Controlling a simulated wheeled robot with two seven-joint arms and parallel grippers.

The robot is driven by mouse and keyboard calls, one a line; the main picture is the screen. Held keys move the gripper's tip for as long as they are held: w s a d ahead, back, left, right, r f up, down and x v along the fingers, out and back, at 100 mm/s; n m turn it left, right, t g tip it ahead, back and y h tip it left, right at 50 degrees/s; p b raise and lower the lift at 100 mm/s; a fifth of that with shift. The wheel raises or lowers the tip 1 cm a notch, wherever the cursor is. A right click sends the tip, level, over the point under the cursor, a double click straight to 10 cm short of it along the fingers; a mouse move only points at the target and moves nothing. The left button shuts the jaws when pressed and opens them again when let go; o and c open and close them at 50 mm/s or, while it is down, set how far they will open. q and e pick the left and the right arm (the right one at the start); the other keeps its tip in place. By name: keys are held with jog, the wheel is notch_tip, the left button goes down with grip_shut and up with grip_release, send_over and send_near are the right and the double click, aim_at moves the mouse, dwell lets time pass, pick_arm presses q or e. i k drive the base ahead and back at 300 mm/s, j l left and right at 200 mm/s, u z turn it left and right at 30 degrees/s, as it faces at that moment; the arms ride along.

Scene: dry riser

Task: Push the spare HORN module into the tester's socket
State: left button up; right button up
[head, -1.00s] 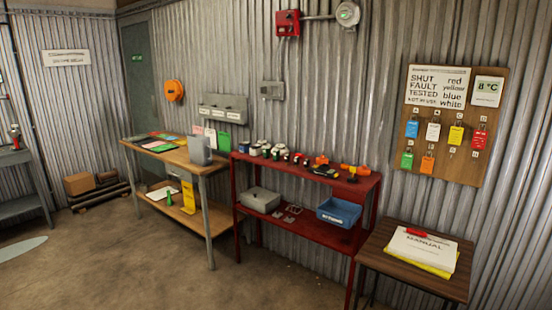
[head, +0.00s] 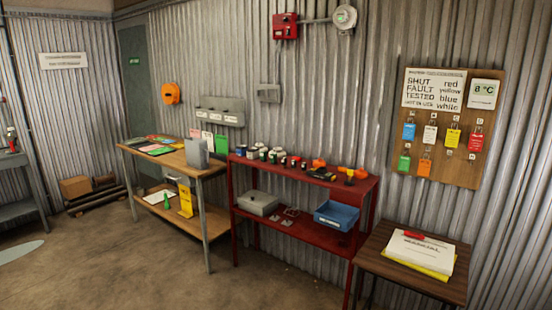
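Neither of my grippers is in the head view. Several small items stand along the top of the red metal bench (head: 300,232): white and dark cylinders (head: 262,153) on its left half, small red pieces (head: 294,161) near the middle, and orange and yellow-black items (head: 349,174) on its right half. They are too small to tell whether one is the HORN module or the tester with its socket. A grey box (head: 260,203) and a blue bin (head: 336,215) stand on the bench's lower shelf.
A wooden table (head: 180,160) with papers stands left of the bench. A small brown table (head: 440,288) bearing a manual (head: 418,252) stands at right. A tag board (head: 447,165) and a red wall box (head: 285,26) hang on the corrugated wall. The front floor is clear.

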aim_at(322, 174)
jog(key=i+j+z, duration=0.15)
jog(key=i+z, duration=0.25)
jog(key=i+j+z, duration=0.45)
jog(key=i, duration=0.15)
